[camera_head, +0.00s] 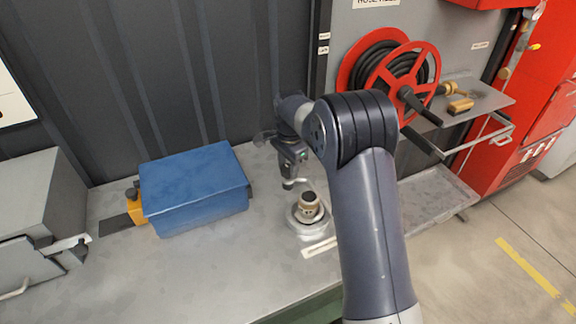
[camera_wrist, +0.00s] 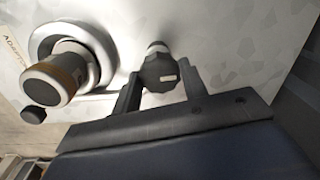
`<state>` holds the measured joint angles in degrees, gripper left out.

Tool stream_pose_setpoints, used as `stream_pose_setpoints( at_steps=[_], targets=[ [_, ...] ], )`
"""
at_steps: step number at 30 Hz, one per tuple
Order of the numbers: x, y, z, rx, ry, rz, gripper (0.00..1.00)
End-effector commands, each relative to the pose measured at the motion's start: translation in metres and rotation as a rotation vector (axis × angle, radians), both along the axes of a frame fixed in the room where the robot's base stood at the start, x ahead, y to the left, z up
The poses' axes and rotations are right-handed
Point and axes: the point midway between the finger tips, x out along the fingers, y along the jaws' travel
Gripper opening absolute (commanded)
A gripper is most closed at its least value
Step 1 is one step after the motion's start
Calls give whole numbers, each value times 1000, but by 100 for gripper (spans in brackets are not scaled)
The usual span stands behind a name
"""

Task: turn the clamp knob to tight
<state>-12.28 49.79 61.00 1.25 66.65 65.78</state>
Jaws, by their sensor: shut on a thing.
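The dark, faceted clamp knob (camera_wrist: 160,72) stands on a pale stem in the wrist view. My gripper (camera_wrist: 161,84) has one finger on each side of the knob and is shut on it. In the head view my gripper (camera_head: 288,184) points down at the bench, just left of and behind the round clamp base (camera_head: 297,225). The knob cannot be made out there. A metal adaptor with a brown band (camera_head: 309,205) stands in the base's ring. It also shows in the wrist view (camera_wrist: 60,77), left of the knob. Which way the knob is turned cannot be told.
A blue box (camera_head: 195,185) stands on the grey bench (camera_head: 215,265) to the left, with a yellow item (camera_head: 136,207) beside it. A grey case (camera_head: 40,225) is at far left. A red hose reel (camera_head: 395,75) hangs at the back right. The front bench is clear.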

Motion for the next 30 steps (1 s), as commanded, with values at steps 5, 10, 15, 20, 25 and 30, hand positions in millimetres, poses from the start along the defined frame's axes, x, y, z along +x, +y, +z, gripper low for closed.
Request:
stream_pose_setpoints(
  at_steps=[5, 10, 15, 20, 25, 30],
  targets=[
    [1, 0, 2, 0, -6, -59, 18],
    [1, 0, 2, 1, -6, -86, 18],
    [1, 0, 2, 1, -5, -93, 18],
    [1, 0, 2, 1, -5, -93, 18],
    [1, 0, 2, 1, -4, -92, 48],
    [1, 0, 1, 1, -2, -92, 61]
  ],
)
